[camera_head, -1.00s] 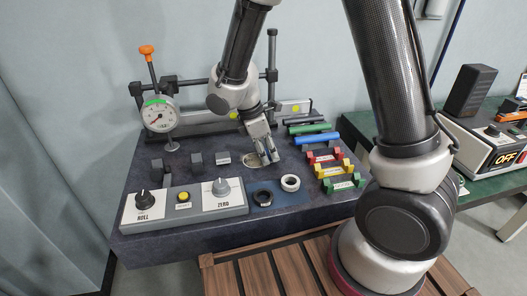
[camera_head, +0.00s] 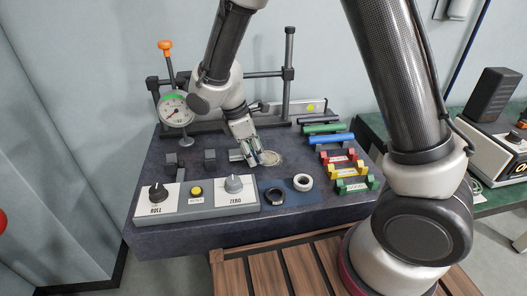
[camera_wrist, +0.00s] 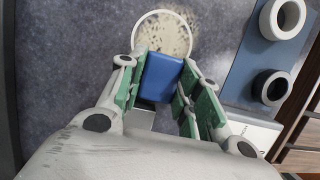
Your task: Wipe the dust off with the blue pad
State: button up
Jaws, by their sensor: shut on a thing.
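My gripper (camera_head: 253,158) is shut on the blue pad (camera_wrist: 161,78), seen clearly between the green-lined fingers in the wrist view. In the head view the pad is mostly hidden by the fingers. A dust patch (camera_head: 271,158), pale and speckled, lies on the dark tabletop just right of my fingertips. In the wrist view the dust (camera_wrist: 163,36) shows inside a white ring outline (camera_wrist: 190,51), and the pad overlaps its near edge. I cannot tell whether the pad touches the surface.
Black ring (camera_head: 275,195) and white ring (camera_head: 302,182) sit on a blue mat (camera_head: 289,190) in front. A knob panel (camera_head: 196,199) lies front left, a dial gauge (camera_head: 175,108) back left. Coloured holders (camera_head: 350,171) and rods (camera_head: 326,128) stand right.

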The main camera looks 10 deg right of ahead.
aim_at(268, 157)
jog(key=shift+a, duration=0.3)
jog(key=shift+w+d, duration=0.1)
jog(key=shift+w, duration=0.5)
jog(key=shift+s+d+r, duration=0.1)
jog(key=shift+d, duration=1.9)
jog(key=shift+s+d+r, duration=0.1)
jog(key=shift+d, duration=1.9)
jog(key=shift+d+f, duration=0.15)
jog(key=shift+f, duration=0.05)
jog(key=shift+a+f, duration=0.2)
jog(key=shift+a, duration=2.1)
jog(key=shift+w+a, duration=0.1)
jog(key=shift+a, duration=1.85)
jog(key=shift+r, duration=0.1)
